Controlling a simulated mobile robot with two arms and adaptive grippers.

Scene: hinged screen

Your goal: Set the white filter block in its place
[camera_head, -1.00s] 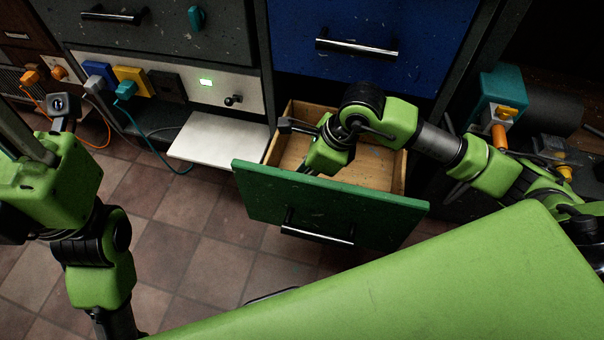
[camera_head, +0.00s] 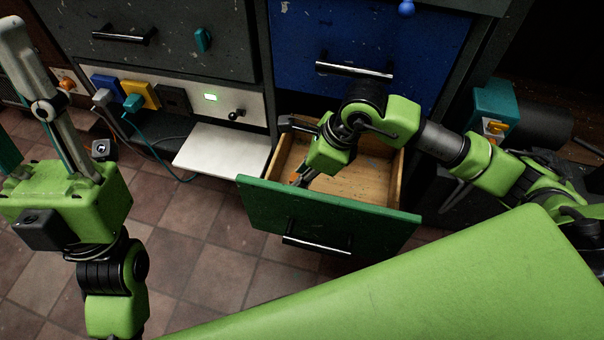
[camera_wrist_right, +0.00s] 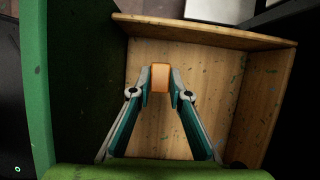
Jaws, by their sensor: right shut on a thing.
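I see no white filter block in these frames. My right gripper (camera_wrist_right: 160,84) is shut on a small orange block (camera_wrist_right: 160,78) inside the open drawer. In the head view that gripper (camera_head: 300,179) is mostly hidden behind its own wrist, low near the drawer's left front. The drawer has a green front (camera_head: 330,222) and a bare wooden floor (camera_wrist_right: 190,110), which is otherwise empty where it shows. My left gripper (camera_head: 14,85) points up at the left edge, its fingers spread wide with nothing seen between them; part is cut off.
Coloured plugs (camera_head: 134,101) and cables hang further left. A blue drawer front (camera_head: 370,50) is above. A teal box (camera_head: 494,106) stands at the right.

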